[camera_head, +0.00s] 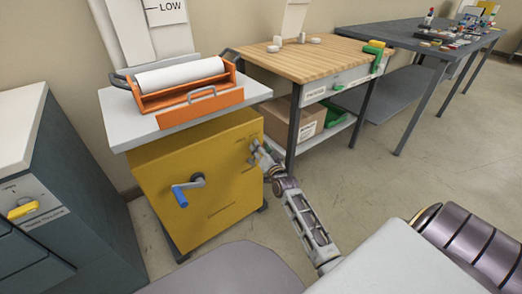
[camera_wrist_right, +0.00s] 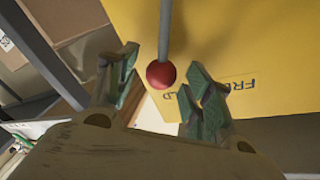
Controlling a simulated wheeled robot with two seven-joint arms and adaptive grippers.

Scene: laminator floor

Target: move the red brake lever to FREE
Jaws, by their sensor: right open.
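The brake lever shows in the right wrist view as a grey rod ending in a round red knob (camera_wrist_right: 160,75). It stands in front of a yellow panel (camera_wrist_right: 225,40) with the printed word FREE and a second, partly hidden word ending in LD. My right gripper (camera_wrist_right: 160,62) is open, one finger on each side of the knob, with gaps visible on both sides. In the head view my right gripper (camera_head: 262,157) is at the upper right of the yellow cabinet (camera_head: 205,160); the lever cannot be made out there. My left gripper is out of view.
A blue-handled crank (camera_head: 181,195) sticks out of the cabinet front. An orange tray (camera_head: 200,108) with a white roll (camera_head: 180,75) sits on top. A wooden-topped bench (camera_head: 305,60) with a cardboard box (camera_head: 308,122) below stands close right. The floor (camera_head: 375,185) further right is clear.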

